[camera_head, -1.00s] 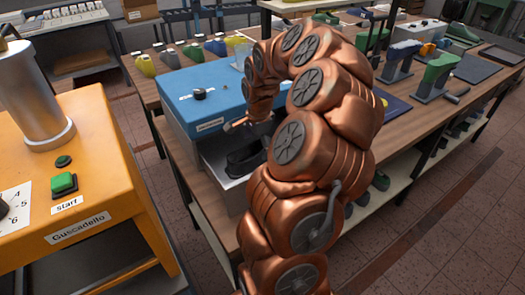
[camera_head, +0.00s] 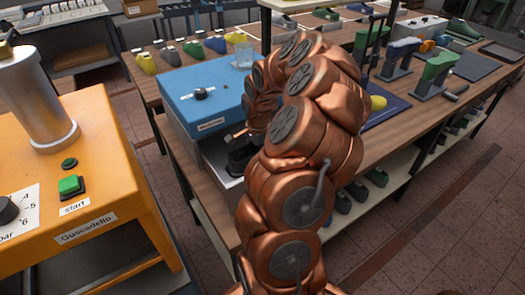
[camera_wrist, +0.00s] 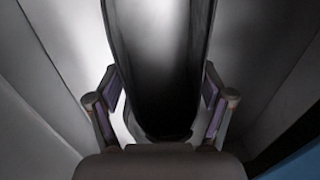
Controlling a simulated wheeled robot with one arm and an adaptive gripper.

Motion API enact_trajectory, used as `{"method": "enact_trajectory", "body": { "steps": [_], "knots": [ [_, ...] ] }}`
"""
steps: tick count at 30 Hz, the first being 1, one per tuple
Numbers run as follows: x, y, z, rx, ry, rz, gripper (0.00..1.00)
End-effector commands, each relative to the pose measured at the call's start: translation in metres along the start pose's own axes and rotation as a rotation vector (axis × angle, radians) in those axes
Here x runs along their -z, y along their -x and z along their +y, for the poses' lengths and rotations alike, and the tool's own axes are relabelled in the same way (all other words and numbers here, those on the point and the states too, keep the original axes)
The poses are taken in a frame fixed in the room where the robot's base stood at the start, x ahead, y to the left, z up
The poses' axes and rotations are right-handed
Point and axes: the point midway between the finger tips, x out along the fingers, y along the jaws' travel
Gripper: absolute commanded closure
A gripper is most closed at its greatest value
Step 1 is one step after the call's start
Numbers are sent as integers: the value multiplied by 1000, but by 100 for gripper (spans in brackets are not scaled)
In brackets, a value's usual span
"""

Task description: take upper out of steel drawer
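The black upper (camera_wrist: 157,75) stretches through the middle of the wrist view, inside the grey steel drawer (camera_wrist: 50,75). In the head view the dark upper (camera_head: 240,158) shows in the pulled-out drawer (camera_head: 217,160) under the blue box, partly hidden by my arm. My gripper (camera_wrist: 160,92) has one finger on each side of the upper's near end. The fingers are spread, and a light gap shows beside the left finger. I cannot tell whether the right finger touches the upper. In the head view my arm mostly hides the gripper.
The orange machine (camera_head: 75,180) with a green start button is at left. Colored lasts (camera_head: 190,48) line the bench behind. A yellow object (camera_head: 377,103) lies right of my arm.

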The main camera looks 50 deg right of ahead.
Motion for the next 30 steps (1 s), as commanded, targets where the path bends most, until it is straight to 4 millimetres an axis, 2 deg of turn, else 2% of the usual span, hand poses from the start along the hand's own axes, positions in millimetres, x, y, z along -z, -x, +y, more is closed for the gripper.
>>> {"method": "enact_trajectory", "body": {
  "steps": [1,10,20,26,30],
  "knots": [
    [0,0,0,0,0,0,29],
    [0,0,0,0,0,0,60],
    [0,4,-1,2,1,1,60],
    [0,28,-4,3,0,1,60],
    [0,57,-8,7,-1,3,60]
  ]
}}
